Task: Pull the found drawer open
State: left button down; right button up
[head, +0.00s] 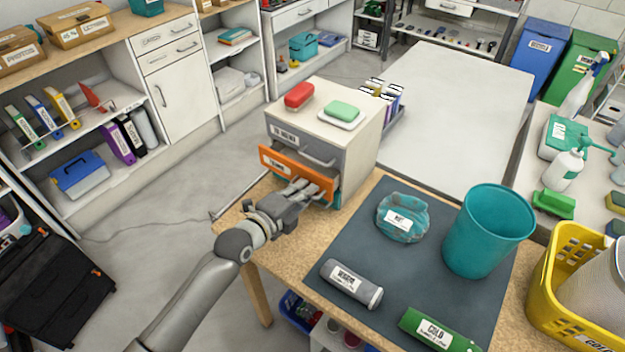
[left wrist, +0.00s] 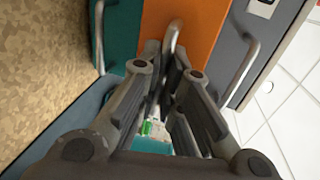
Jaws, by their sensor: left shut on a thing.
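The small grey and white drawer unit (head: 360,142) stands on the wooden table. Its orange drawer (head: 269,161) sticks out a little from the unit, with a strip of its inside showing. My left gripper (head: 314,190) is at the front of the orange drawer, its fingers shut on the drawer's metal handle. In the left wrist view, the orange front (left wrist: 200,22) faces my left gripper (left wrist: 170,62), and the silver handle (left wrist: 172,36) runs between the fingertips. The fingers hide part of the handle. My right gripper is not in view.
A red item (head: 299,94) and a green bar on a white dish (head: 341,113) sit on top of the unit. On the dark mat (head: 365,240) are a teal cup (head: 487,232), a teal pouch (head: 403,218) and a grey roll (head: 350,284).

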pick_arm(q)
jog(key=f+p+v, duration=0.2)
jog(key=v, duration=0.7)
jog(key=shift+s+a, duration=0.25)
jog(key=shift+s, duration=0.1)
jog(key=c, duration=1.9)
grip_release()
jog(key=shift+o, duration=0.2)
jog(key=v, duration=1.2)
